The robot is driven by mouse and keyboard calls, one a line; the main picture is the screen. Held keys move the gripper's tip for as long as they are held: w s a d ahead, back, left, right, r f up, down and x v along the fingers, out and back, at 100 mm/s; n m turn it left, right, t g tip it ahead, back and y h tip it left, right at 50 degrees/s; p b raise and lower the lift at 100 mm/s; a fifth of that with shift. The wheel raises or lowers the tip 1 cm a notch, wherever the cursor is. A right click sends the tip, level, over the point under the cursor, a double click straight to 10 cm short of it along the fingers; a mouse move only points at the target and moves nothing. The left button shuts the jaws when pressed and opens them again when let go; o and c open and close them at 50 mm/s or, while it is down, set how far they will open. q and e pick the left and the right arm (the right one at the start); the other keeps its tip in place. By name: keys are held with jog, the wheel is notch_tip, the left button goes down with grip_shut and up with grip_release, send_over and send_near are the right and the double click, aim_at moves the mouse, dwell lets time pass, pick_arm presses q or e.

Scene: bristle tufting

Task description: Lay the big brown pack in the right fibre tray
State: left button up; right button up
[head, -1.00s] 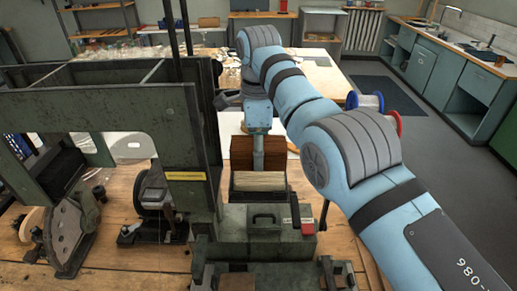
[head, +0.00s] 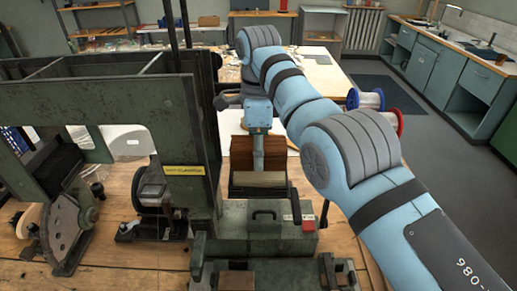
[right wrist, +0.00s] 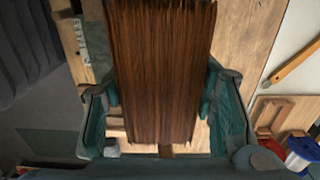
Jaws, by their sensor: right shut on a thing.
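The big brown pack (head: 243,152) is a thick block of dark brown fibres. In the head view it is behind the machine's dark green base, below my right gripper (head: 259,160). In the right wrist view the pack (right wrist: 162,70) stands between both fingers of my right gripper (right wrist: 160,97), which is shut on it. A dark tray (head: 258,193) with pale tan fibres (head: 258,180) is just in front of the pack. I cannot tell if this is the right fibre tray, or whether the pack touches it. My left gripper is not in view.
The tall green machine frame (head: 207,130) stands close to the left of my right arm. A base with a red button (head: 308,225) is in front. Blue (head: 372,99) and red (head: 398,121) spools are to the right. Bare wooden bench (head: 150,262) shows at front left.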

jog(key=o, duration=1.2)
jog(key=shift+o, duration=0.6)
jog(key=o, duration=0.3)
notch_tip(320, 180, up, 8)
jog(key=p, duration=0.8)
jog(key=shift+r, duration=0.1)
